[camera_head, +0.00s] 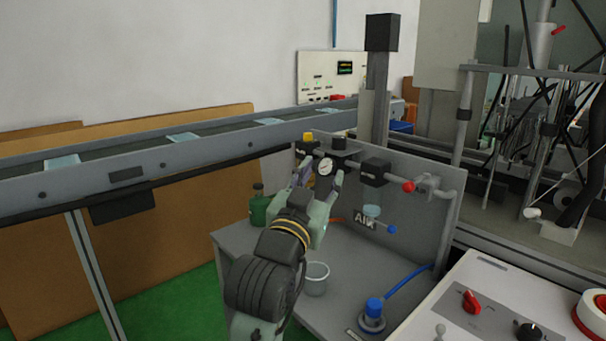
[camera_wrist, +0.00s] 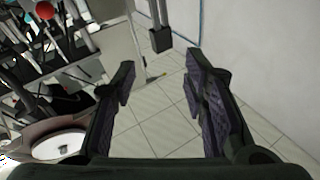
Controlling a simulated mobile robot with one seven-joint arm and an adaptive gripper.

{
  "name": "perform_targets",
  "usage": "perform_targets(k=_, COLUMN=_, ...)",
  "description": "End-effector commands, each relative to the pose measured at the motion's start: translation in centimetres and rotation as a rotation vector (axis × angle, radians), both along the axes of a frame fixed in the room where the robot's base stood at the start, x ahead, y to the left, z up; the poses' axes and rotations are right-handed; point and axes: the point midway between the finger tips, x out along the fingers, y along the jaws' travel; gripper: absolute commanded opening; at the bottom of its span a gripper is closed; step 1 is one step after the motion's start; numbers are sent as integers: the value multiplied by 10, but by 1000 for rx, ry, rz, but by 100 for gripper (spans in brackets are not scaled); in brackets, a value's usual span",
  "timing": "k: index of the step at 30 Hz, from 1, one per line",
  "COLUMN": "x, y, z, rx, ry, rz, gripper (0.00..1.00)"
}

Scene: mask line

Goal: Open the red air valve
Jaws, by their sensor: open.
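The air panel (camera_head: 415,218) is an upright grey plate with a pipe run along its top and an "AIR" label. A red ball knob (camera_head: 408,186) sits on this pipe, right of a black block (camera_head: 374,172). My gripper (camera_head: 320,174) is open in front of the panel's left part, near the round gauge (camera_head: 326,167), and left of the red knob. In the wrist view my gripper (camera_wrist: 160,72) has its fingers spread with only floor and wall between them. A red ball (camera_wrist: 44,10) shows at top left there; I cannot tell whether it is the same knob.
A blue-tipped lever (camera_head: 391,229) sticks out below the pipe. A cup (camera_head: 316,278), a green bottle (camera_head: 259,207) and a blue fitting with hose (camera_head: 374,310) stand on the grey bench. A conveyor (camera_head: 95,185) runs behind; a control box (camera_head: 480,285) is at front right.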

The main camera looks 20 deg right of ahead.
Motion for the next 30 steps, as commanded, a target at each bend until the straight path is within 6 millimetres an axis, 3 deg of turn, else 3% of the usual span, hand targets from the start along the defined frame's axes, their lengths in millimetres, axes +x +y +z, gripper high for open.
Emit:
perform_targets(k=3, x=5, y=15, z=5, rx=-21, ry=-17, rz=35, gripper=40)
perform_targets(k=9, x=9, y=28, z=11, rx=-38, ry=-34, rz=64, gripper=40)
perform_targets(k=25, x=10, y=33, z=12, rx=-44, ry=-40, rz=74, gripper=40)
perform_targets(k=28, x=15, y=55, z=21, rx=-71, ry=-65, rz=123, gripper=40)
perform_targets(k=30, x=20, y=87, z=33, rx=-106, ry=-105, rz=192, gripper=40)
